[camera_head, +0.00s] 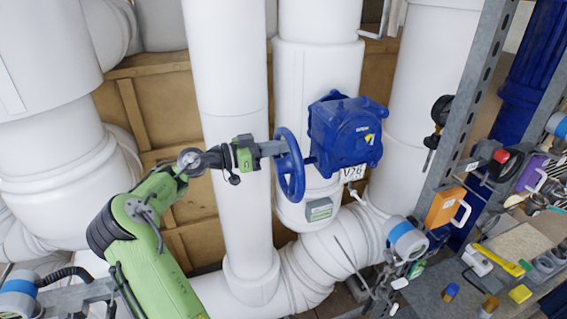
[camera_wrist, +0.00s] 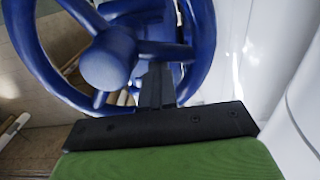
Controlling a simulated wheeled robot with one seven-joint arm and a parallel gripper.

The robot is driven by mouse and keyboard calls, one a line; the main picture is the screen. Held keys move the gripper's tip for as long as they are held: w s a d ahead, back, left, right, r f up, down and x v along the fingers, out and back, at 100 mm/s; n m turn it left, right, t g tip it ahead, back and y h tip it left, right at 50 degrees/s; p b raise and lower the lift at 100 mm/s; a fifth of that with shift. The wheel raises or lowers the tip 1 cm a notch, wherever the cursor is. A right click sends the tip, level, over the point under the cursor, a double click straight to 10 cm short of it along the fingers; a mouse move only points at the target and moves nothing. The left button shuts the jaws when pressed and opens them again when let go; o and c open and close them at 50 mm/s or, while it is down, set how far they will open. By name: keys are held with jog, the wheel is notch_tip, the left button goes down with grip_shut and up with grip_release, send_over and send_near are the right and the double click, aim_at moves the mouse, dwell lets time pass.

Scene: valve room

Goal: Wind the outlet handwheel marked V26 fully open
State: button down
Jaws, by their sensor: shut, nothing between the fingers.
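The blue handwheel (camera_head: 290,165) stands on the left side of a blue gearbox (camera_head: 345,132) on a white vertical pipe. A white tag reading V26 (camera_head: 352,173) hangs under the gearbox. My gripper (camera_head: 277,148) reaches the wheel from the left, its fingers at the near face of the wheel. In the wrist view the wheel's hub and spokes (camera_wrist: 110,58) fill the upper left. My gripper's fingers (camera_wrist: 157,85) are shut together, inside the rim and beside a spoke. Whether they touch the spoke or rim, I cannot tell.
White pipes stand left and right of the valve, with a thick pipe (camera_head: 230,60) close behind my arm. At right, a metal upright (camera_head: 465,110) and a bench (camera_head: 520,245) with tools and an orange case (camera_head: 444,207) stand near.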

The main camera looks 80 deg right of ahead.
aim_at(276, 157)
jog(key=shift+f, duration=0.1)
jog(key=shift+w+d+f+b, duration=0.25)
jog(key=shift+d+f+b, duration=0.15)
jog(key=shift+f, duration=0.4)
jog(key=shift+f+b, duration=0.75)
jog(key=shift+f, duration=0.1)
jog(key=shift+d+r, duration=0.1)
jog(key=shift+d, duration=0.05)
